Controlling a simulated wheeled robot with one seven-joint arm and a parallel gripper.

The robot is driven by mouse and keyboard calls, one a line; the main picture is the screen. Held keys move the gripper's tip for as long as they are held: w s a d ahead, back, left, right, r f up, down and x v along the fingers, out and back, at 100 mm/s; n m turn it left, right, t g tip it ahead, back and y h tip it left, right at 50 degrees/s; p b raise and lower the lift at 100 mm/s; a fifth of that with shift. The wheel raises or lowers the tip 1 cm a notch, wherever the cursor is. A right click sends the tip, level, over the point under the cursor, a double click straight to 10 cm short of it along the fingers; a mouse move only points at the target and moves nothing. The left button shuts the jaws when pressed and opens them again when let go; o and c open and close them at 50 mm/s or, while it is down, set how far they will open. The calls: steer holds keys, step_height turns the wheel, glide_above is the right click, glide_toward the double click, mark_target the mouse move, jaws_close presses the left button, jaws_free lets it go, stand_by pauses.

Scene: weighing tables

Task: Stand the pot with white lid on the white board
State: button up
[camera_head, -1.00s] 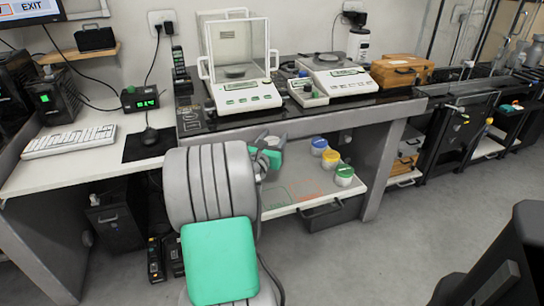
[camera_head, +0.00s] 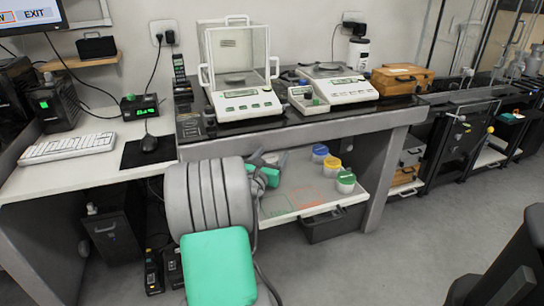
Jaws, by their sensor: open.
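My gripper (camera_head: 269,159) is open, with its grey fingers apart, over the white lower shelf (camera_head: 298,175) under the black bench. Nothing shows between the fingers. Three pots stand on this shelf to the right of my gripper: one with a blue lid (camera_head: 320,153), one with a yellow lid (camera_head: 332,167) and one with a green lid (camera_head: 346,181). I cannot make out a pot with a white lid; my arm hides part of the shelf. I cannot tell a separate white board from the white shelf surface.
A glass-sided balance (camera_head: 242,104) and an open balance (camera_head: 340,86) stand on the black bench (camera_head: 300,122) above the shelf. Green and red outlines mark the shelf front.

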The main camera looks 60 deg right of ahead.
steer(key=shift+a+r, duration=0.1)
steer(key=shift+r, duration=0.1)
steer(key=a, duration=0.4)
steer(key=s+a+p, duration=0.1)
steer(key=a, duration=0.6)
steer(key=shift+s+a, duration=0.15)
steer(key=shift+a, duration=0.25)
steer(key=shift+s, duration=0.1)
